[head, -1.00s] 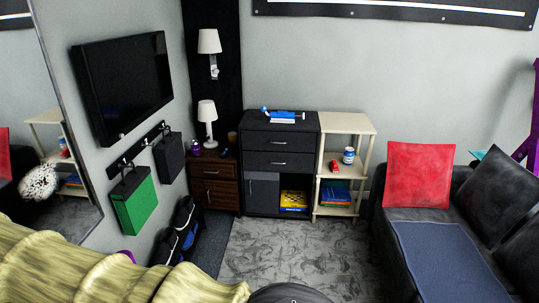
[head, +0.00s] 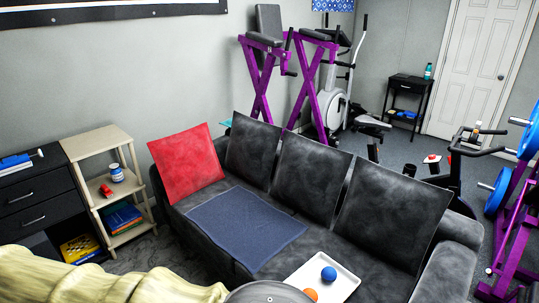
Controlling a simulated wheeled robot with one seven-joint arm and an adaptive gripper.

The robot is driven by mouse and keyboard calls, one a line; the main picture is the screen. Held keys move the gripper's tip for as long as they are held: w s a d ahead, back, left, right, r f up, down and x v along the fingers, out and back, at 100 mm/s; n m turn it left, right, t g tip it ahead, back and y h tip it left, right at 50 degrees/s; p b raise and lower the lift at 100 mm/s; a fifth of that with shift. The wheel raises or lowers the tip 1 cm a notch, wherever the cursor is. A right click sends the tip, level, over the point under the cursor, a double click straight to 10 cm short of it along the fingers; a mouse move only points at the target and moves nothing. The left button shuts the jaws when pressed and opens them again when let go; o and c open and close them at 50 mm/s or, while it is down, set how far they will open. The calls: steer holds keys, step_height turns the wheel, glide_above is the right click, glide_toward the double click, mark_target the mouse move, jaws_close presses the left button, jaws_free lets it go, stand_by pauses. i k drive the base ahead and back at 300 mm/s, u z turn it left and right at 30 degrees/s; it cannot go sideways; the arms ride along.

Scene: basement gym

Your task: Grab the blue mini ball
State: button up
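A small blue ball (head: 328,273) sits on a white tray (head: 345,287) at the near right end of the dark grey sofa (head: 386,266). An orange ball (head: 311,294) is beside it on the same tray, cut by the bottom edge of the view. The two balls look apart. My gripper does not show clearly; only a pale yellow ribbed part and a dark rounded part lie along the bottom edge.
A blue-grey cloth (head: 247,228) and several cushions, one red (head: 187,157), are on the sofa. A cream shelf (head: 101,143) and dark cabinet (head: 35,197) stand left. Purple gym equipment (head: 327,88) stands behind the sofa, more at right. A white door (head: 482,68) is at the back.

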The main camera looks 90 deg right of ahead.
mark_target(328, 275)
steer(key=z, duration=3.25)
